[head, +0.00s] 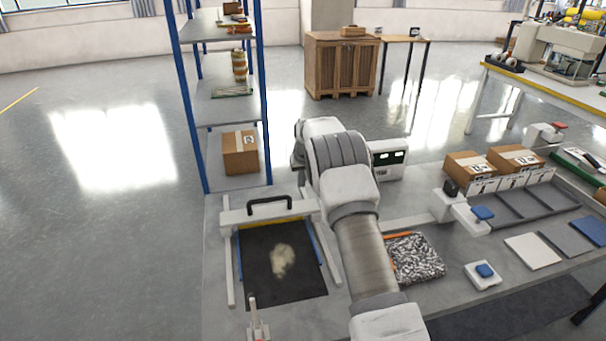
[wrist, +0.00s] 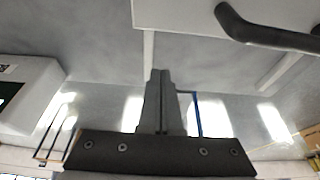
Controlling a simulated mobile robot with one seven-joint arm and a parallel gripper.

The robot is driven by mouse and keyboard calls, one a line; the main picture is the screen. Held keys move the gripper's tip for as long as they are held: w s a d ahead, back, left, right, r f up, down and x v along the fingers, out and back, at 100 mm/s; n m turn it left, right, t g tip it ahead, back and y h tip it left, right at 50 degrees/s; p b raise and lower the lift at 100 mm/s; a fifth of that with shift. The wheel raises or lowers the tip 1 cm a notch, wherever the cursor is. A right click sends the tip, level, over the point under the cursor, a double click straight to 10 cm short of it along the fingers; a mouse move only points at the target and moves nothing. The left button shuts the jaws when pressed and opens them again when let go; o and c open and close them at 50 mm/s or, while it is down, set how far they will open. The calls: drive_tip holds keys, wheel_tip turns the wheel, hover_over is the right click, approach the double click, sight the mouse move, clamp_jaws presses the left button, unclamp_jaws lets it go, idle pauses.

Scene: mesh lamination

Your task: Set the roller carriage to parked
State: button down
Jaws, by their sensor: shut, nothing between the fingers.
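The roller carriage (head: 240,215) is a white crossbar with a black handle (head: 270,203). In the head view it lies across the far part of two pale rails (head: 230,270), beyond a black mat (head: 300,285) with a beige patch. In the wrist view the black handle (wrist: 265,38) is at the upper right and the white carriage (wrist: 180,14) is along the top. My gripper (wrist: 160,72) is shut and empty, its fingertips apart from the handle in the picture. In the head view my arm runs down past the bottom edge, and the fingers are not seen.
A shelf with blue posts (head: 265,100) rises behind the carriage. A small white upright (head: 253,312) stands at the mat's near left.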

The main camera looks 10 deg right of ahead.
drive_tip(key=x, duration=0.3)
drive_tip(key=shift+f, duration=0.15)
drive_tip(key=shift+s+r, duration=0.25)
drive_tip(key=shift+s, duration=1.8)
drive_tip(key=shift+s, duration=0.15)
